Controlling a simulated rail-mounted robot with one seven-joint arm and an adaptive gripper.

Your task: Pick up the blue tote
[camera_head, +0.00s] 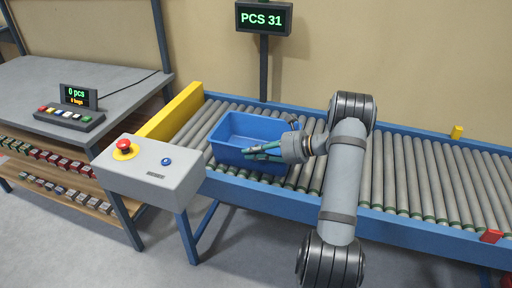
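The blue tote (234,158) is an open, empty-looking box standing upright on the roller conveyor (400,178), near its left end. My gripper (255,152) reaches in from the right, over the tote's near right part. Its fingers point left and overlap the tote's near wall and opening in the picture. My gripper and wrist hide the tote's right side. I cannot tell whether the fingers touch the tote or how far apart they are.
A yellow end stop (172,118) borders the conveyor's left end. A grey control box (152,178) with a red button stands in front left. A display on a post (264,18) reads "PCS 31". A grey workbench (70,85) stands left.

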